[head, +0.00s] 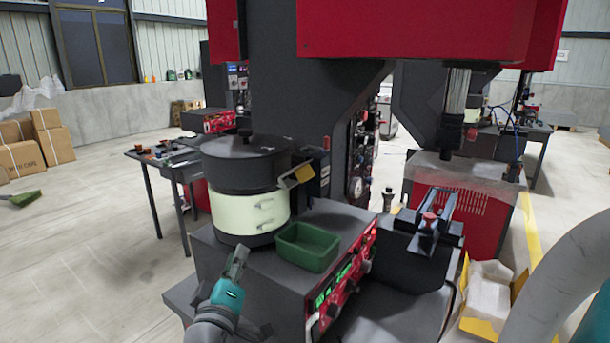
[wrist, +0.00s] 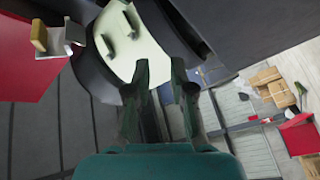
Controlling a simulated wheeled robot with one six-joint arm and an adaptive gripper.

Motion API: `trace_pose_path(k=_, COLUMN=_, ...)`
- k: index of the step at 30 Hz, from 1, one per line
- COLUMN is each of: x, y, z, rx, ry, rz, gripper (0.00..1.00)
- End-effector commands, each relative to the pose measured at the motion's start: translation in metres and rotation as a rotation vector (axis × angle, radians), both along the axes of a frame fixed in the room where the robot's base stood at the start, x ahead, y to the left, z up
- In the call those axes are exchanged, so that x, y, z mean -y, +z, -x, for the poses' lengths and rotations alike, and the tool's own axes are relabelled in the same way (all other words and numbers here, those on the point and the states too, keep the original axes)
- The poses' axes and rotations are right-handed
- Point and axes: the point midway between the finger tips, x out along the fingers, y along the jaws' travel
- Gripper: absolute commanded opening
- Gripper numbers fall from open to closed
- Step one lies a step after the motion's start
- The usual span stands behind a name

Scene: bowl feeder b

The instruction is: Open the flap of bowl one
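The bowl feeder, a dark round bowl with a lid (head: 246,163), stands on a grey machine box. Its pale green curved band with two small handles (head: 236,213) also shows in the wrist view (wrist: 148,60). A small grey plate with a yellow edge (head: 297,176) juts from the bowl's right side; it shows at the upper left of the wrist view (wrist: 75,38). Which of these parts is the flap I cannot tell. My gripper (head: 241,255) is below and in front of the bowl, fingers apart and empty (wrist: 160,66), apart from the handles.
A green open tray (head: 308,246) sits on the machine box, right of the bowl. Red control panels with green displays (head: 345,272) run along the box's side. A dark table (head: 172,164) stands behind left.

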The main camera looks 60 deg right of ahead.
Motion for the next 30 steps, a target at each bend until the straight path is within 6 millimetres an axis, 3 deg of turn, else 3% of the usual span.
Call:
trace_pose_path(k=1, x=0.005, y=0.017, z=0.001, rx=0.022, ry=-0.041, rz=-0.003, gripper=0.23)
trace_pose_path(k=6, x=0.017, y=0.061, z=0.014, rx=0.079, ry=-0.184, rz=-0.028, gripper=0.23)
trace_pose_path(k=15, x=0.029, y=0.126, z=0.049, rx=0.192, ry=-0.416, rz=-0.119, gripper=0.23)
trace_pose_path(k=21, x=0.030, y=0.147, z=0.065, rx=0.237, ry=-0.502, rz=-0.168, gripper=0.23)
trace_pose_path(k=30, x=0.046, y=0.151, z=0.070, rx=0.246, ry=-0.526, rz=-0.181, gripper=0.23)
